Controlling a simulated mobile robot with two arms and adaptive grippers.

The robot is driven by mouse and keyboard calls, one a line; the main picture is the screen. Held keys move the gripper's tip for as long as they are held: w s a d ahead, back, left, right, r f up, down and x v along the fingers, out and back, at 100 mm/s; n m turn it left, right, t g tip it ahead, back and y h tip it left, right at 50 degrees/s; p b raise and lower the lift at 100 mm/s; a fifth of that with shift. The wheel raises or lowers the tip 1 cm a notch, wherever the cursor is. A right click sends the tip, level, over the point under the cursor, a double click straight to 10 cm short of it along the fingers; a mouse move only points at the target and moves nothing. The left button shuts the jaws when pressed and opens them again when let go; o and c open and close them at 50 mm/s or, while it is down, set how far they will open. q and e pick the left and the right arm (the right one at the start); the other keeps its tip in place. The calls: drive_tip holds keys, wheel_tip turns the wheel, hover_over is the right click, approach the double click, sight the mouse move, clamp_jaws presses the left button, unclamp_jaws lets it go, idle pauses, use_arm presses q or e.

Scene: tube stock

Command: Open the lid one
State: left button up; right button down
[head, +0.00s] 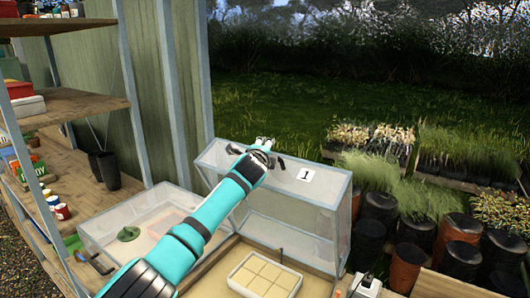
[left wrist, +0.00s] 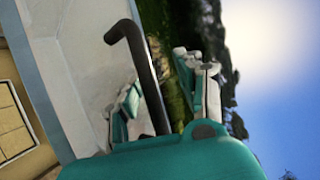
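The clear lid with the label "1" (head: 305,175) stands raised, roughly upright, behind an open box. In the box a white tray with pale yellow cells (head: 264,276) shows uncovered. My left gripper (head: 264,148) is at the lid's top edge. In the left wrist view the lid's black bent handle (left wrist: 147,80) passes between the two fingers of my left gripper (left wrist: 162,95). The fingers stand apart, with visible space beside the handle. A small grey and white part at the bottom edge of the head view may be my right gripper (head: 365,286); its fingers are unclear.
A second clear-covered box (head: 130,225) with a green item inside lies to the left, partly behind my arm. Wooden shelves (head: 65,105) with pots and boxes stand at far left. Dark and orange pots (head: 458,238) and plant trays (head: 465,160) crowd the right.

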use_arm(q)
drive_tip(key=shift+f, duration=0.15)
drive_tip(key=v, duration=1.2)
use_arm(e)
drive_tip(key=shift+w+d, duration=0.1)
drive_tip(key=shift+d, duration=0.2)
use_arm(q)
drive_tip(key=shift+w, duration=0.1)
